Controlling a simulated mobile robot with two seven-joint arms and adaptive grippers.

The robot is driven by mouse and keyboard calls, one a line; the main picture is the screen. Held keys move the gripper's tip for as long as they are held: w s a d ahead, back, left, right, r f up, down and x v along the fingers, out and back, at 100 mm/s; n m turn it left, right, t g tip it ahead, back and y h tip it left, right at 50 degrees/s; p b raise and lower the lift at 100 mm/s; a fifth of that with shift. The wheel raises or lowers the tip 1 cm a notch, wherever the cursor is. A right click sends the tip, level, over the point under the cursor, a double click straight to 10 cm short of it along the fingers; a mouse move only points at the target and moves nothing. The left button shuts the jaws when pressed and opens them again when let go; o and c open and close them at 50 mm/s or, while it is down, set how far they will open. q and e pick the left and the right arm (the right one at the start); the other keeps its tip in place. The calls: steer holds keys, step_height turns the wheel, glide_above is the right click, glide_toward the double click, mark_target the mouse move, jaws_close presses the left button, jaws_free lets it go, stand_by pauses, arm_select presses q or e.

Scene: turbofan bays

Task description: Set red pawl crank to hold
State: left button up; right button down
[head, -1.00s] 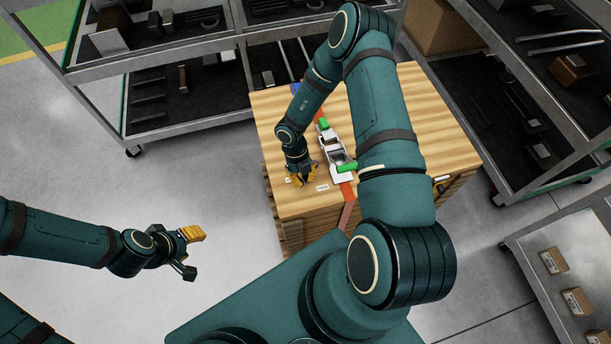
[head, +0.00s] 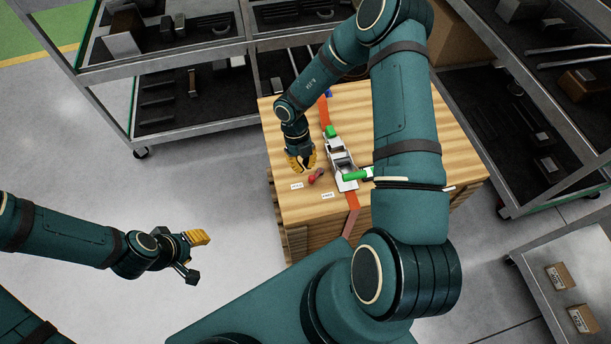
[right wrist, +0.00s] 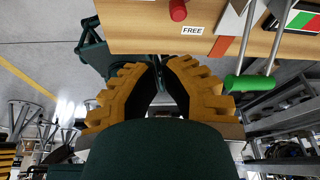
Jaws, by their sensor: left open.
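The red pawl crank (head: 316,176) sits on the wooden crate top, left of the ratchet strap buckle (head: 341,160). Its red knob (right wrist: 178,10) shows at the top edge of the right wrist view, beside the FREE label (right wrist: 192,30). Two small white labels lie near the crank in the head view, a left one (head: 297,186) and a right one (head: 328,195), too small to read there. My right gripper (head: 301,168) is just behind and left of the crank, apart from it, with a gap between its yellow fingers. My left gripper (head: 199,256) is open and empty over the floor.
An orange strap (head: 351,215) runs over the wooden crate (head: 430,150). The buckle has green handles, one near the crank (head: 357,175). Shelving carts stand behind and to the right. A cart with small boxes (head: 560,277) is at lower right. Floor at left is clear.

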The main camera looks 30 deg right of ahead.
steer(key=shift+v, duration=1.35)
steer(key=shift+f, duration=0.1)
